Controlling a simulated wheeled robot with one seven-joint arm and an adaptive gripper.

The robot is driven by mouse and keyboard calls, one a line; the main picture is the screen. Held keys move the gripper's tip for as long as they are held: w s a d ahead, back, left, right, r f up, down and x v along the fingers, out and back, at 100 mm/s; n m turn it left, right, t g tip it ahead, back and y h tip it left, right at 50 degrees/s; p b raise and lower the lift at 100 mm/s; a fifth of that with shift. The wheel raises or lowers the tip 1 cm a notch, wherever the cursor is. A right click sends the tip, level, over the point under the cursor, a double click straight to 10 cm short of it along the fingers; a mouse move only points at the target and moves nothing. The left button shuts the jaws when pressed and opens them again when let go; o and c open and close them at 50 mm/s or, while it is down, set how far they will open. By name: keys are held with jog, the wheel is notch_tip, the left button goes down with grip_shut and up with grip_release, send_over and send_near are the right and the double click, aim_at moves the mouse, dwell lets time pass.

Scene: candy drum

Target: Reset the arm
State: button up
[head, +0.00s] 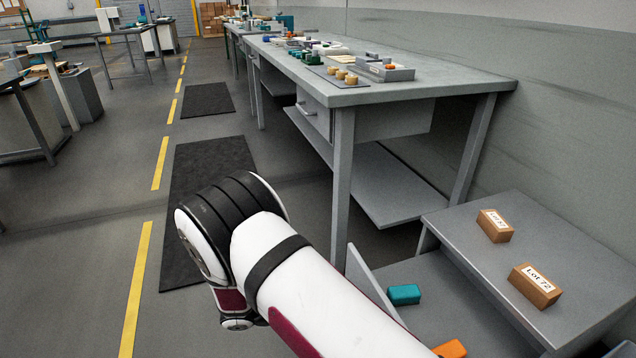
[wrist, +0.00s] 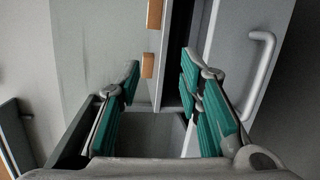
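My arm (head: 290,265), white with black bands, reaches out low in the head view, bent at a joint left of centre. My gripper is not visible in the head view. In the wrist view my gripper (wrist: 161,72) has teal finger pads spread well apart, with nothing held between them. Grey surfaces and a dark gap show beyond the fingers.
A low grey cabinet (head: 590,265) bears two labelled brown blocks (head: 535,286). A teal block (head: 404,294) and an orange block (head: 450,349) lie lower beside it. A workbench (head: 420,92) carries small parts. A bar handle (wrist: 262,75) shows in the wrist view.

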jog(key=s+d+r+m+g+y, duration=0.1)
jog(key=s+d+r+g+y, duration=0.2)
jog(key=r, duration=0.5)
jog(key=s+d+r+m+g+y, duration=0.1)
jog(key=s+d+r+m+y, duration=0.15)
jog(key=s+d+r, duration=0.4)
jog(key=s+d+r+g+y, duration=0.1)
jog(key=d+r+g+y, duration=0.15)
jog(key=r, duration=0.75)
jog(key=s+r+t+y, duration=0.2)
jog(key=s+y, duration=0.2)
jog(key=s, duration=0.6)
jog(key=s+r+t+y, duration=0.2)
jog(key=s+t+y, duration=0.15)
jog(key=s, duration=0.65)
notch_tip(320, 180, up, 35)
jog(key=t+p, duration=0.3)
jog(key=p, duration=3)
jog(key=shift+w+d+r+y, duration=0.2)
jog(key=shift+w+d+y, duration=0.05)
jog(key=shift+y, duration=0.1)
